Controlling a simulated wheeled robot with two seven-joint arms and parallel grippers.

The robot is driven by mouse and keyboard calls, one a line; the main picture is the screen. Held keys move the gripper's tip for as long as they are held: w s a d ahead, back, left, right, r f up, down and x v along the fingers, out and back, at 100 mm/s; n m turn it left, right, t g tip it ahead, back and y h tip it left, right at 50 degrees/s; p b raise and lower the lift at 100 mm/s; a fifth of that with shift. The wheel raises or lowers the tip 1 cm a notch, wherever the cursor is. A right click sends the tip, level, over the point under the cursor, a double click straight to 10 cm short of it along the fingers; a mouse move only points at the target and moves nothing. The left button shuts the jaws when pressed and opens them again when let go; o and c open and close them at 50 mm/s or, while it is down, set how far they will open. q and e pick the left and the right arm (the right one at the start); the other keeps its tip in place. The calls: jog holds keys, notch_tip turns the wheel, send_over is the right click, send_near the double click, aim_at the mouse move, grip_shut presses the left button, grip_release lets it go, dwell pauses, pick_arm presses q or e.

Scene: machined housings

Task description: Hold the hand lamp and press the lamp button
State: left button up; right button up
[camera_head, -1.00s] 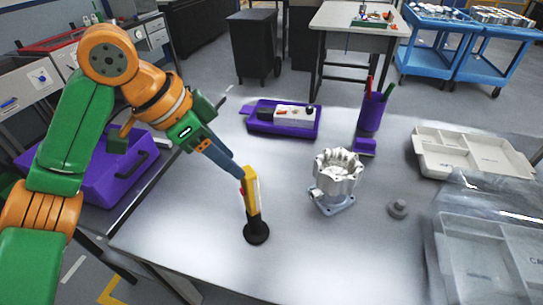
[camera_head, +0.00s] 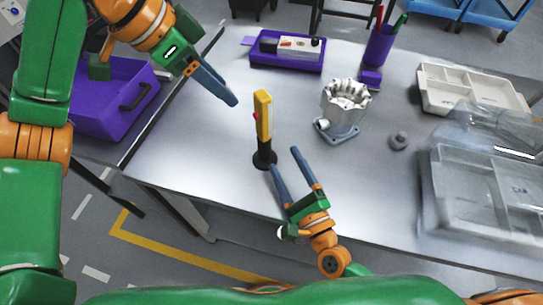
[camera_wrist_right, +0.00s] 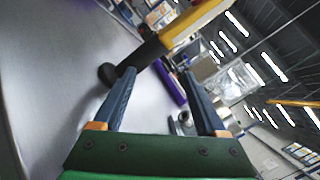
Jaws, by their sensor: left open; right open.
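The hand lamp (camera_head: 263,128) stands upright on the table, yellow above with a black lower part and base, and a red spot on its left side. In the right wrist view the lamp (camera_wrist_right: 186,27) rises beyond my fingers. My left gripper (camera_head: 232,100) is open and empty, up and left of the lamp, apart from it. My right gripper (camera_head: 284,158) is open at the table's front side, just right of and below the lamp base. It also shows in the right wrist view (camera_wrist_right: 160,90), with nothing between its fingers. The lamp button cannot be told for certain.
A metal housing (camera_head: 343,108) stands right of the lamp, with a small grey knob (camera_head: 399,140) beyond. A purple tray (camera_head: 287,62) and pen cup (camera_head: 379,46) stand behind. Pale divided trays (camera_head: 470,90) fill the right. A purple bin (camera_head: 110,110) is at left.

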aim_at(268, 151)
jog(key=w+m, duration=0.1)
jog(key=m, duration=0.1)
jog(key=w+a+m+g, duration=0.1)
jog(key=m, duration=0.1)
jog(key=w+a+f+m+y, duration=0.1)
jog(key=shift+m, duration=0.4)
jog(key=shift+w+a+f+m+g+y, duration=0.15)
jog(key=shift+a+m+g, duration=0.15)
jog(key=shift+m, duration=0.25)
jog(key=shift+w+a+m+g+y, duration=0.15)
jog(key=shift+a+m+g, duration=0.15)
jog(key=shift+m, duration=0.25)
jog(key=x, duration=0.7)
pick_arm(q)
jog(key=shift+d, duration=0.15)
pick_arm(e)
jog(key=shift+s, duration=0.15)
jog(key=shift+c, duration=1)
grip_shut()
pick_arm(q)
grip_shut()
